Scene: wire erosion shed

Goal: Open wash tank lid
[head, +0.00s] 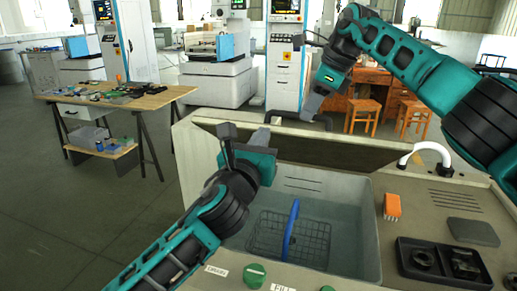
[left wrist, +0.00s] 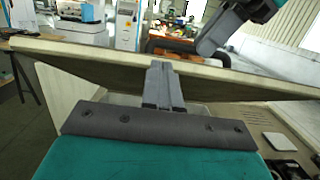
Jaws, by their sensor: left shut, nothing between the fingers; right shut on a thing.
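The wash tank (head: 345,215) stands in front of me with its inside exposed. Its lid (head: 335,152) is raised at the far side, with its dark inner face toward me; it also spans the left wrist view (left wrist: 80,53). My right gripper (head: 308,112) is shut on the lid's dark handle (head: 326,122), beyond the lid's upper edge. My left gripper (head: 263,135) is shut and empty, in front of the lid's inner face above the tank. Its fingers show in the left wrist view (left wrist: 163,85); whether they touch the lid I cannot tell.
To the right are an orange brush-like block (head: 392,206), a white curved pipe (head: 428,148) and a dark tray (head: 440,262). A wooden workbench (head: 150,100) stands at left, with clear floor before it.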

